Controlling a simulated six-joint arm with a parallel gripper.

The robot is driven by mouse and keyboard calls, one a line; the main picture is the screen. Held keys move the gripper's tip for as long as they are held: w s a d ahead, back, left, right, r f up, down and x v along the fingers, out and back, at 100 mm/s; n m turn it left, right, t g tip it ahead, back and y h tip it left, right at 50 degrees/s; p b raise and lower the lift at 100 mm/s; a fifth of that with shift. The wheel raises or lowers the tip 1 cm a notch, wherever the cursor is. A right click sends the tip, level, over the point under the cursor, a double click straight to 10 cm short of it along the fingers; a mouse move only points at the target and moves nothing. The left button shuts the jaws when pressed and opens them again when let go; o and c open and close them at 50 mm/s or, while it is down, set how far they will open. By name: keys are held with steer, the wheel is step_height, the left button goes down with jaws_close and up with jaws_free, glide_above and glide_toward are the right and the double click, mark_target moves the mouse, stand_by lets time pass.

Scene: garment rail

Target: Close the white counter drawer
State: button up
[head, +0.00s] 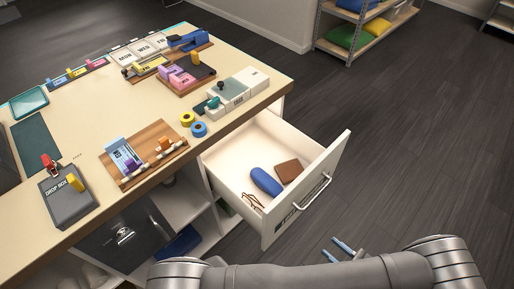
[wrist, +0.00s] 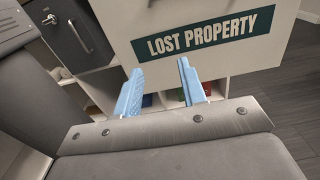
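The white counter drawer (head: 328,160) stands pulled out from the counter's right end in the head view. A blue case, a brown wallet and a pair of glasses lie in it. Its front has a silver bar handle (head: 314,192). In the wrist view the drawer front (wrist: 285,50) fills the upper right, with a "LOST PROPERTY" label (wrist: 210,32). My gripper (head: 345,249) is in front of the drawer front and apart from it. Its two blue fingers (wrist: 158,80) are spread with nothing between them in the wrist view.
The wooden counter (head: 90,105) carries trays, tape rolls (head: 199,129), a drop box (head: 68,200) and day boxes. Below is a dark grey locked door (head: 125,235) beside open shelves. A shelf rack (head: 350,45) stands far back. The floor right of the drawer is clear.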

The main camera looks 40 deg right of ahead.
mark_target(280, 221)
steer(key=a, duration=0.1)
steer(key=w+a, duration=0.1)
steer(key=a, duration=0.2)
steer(key=shift+w+a+r, duration=0.35)
steer(key=shift+r, duration=0.05)
jaws_close()
steer(key=w, duration=1.3)
steer(key=shift+w, duration=0.35)
steer(key=w, duration=2.7)
steer(key=shift+w, duration=0.85)
steer(key=shift+d+r, duration=0.1)
steer(key=s, duration=1.4)
steer(key=shift+s, duration=0.3)
